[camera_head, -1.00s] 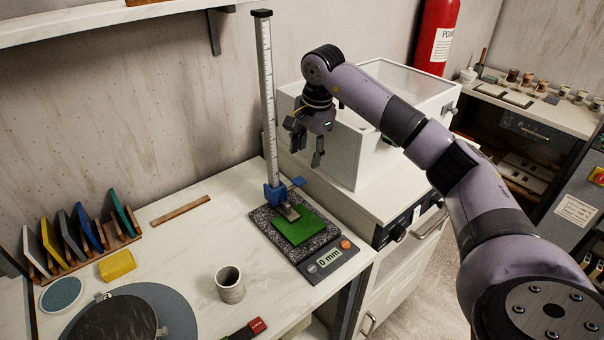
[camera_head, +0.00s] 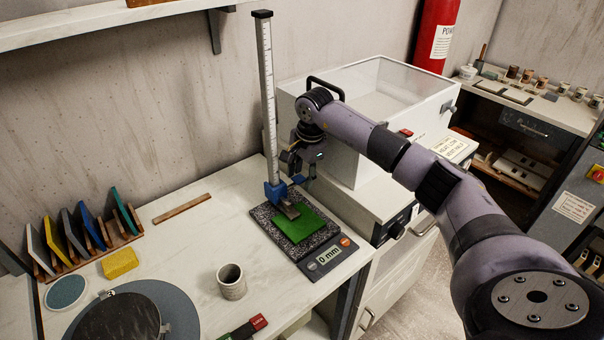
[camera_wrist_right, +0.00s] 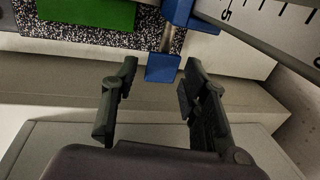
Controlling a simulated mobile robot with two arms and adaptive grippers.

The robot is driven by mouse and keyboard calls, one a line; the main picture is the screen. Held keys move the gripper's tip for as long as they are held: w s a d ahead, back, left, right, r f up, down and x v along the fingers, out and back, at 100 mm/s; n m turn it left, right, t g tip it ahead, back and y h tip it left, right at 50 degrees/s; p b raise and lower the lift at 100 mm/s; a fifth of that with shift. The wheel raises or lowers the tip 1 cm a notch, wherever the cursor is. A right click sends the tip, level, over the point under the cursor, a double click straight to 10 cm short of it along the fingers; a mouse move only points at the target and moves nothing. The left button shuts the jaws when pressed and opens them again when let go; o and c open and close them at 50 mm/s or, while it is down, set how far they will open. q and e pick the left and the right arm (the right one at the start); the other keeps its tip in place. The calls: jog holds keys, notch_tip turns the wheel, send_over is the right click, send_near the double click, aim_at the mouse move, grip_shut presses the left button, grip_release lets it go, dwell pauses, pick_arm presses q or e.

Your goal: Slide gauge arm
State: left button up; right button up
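The height gauge has an upright ruled column (camera_head: 266,100) and a blue slider (camera_head: 275,191) low on it. Its metal measuring arm (camera_head: 288,209) reaches over a green sheet (camera_head: 299,226) on a speckled stone base (camera_head: 263,216). The display (camera_head: 328,254) reads 0 mm. My right gripper (camera_head: 309,176) is close to the slider's right side. In the right wrist view, the fingers (camera_wrist_right: 155,95) are spread, with the slider's blue tab (camera_wrist_right: 162,68) just beyond and between their tips. Nothing is held. My left gripper is not in view.
A white cabinet with a clear lid (camera_head: 383,91) stands behind my right arm. A grey cup (camera_head: 231,281), a yellow sponge (camera_head: 119,262) and a rack of coloured tiles (camera_head: 84,240) are on the worktop to the left. A shelf (camera_head: 90,23) hangs above.

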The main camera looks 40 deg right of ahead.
grip_shut()
dwell(0.6)
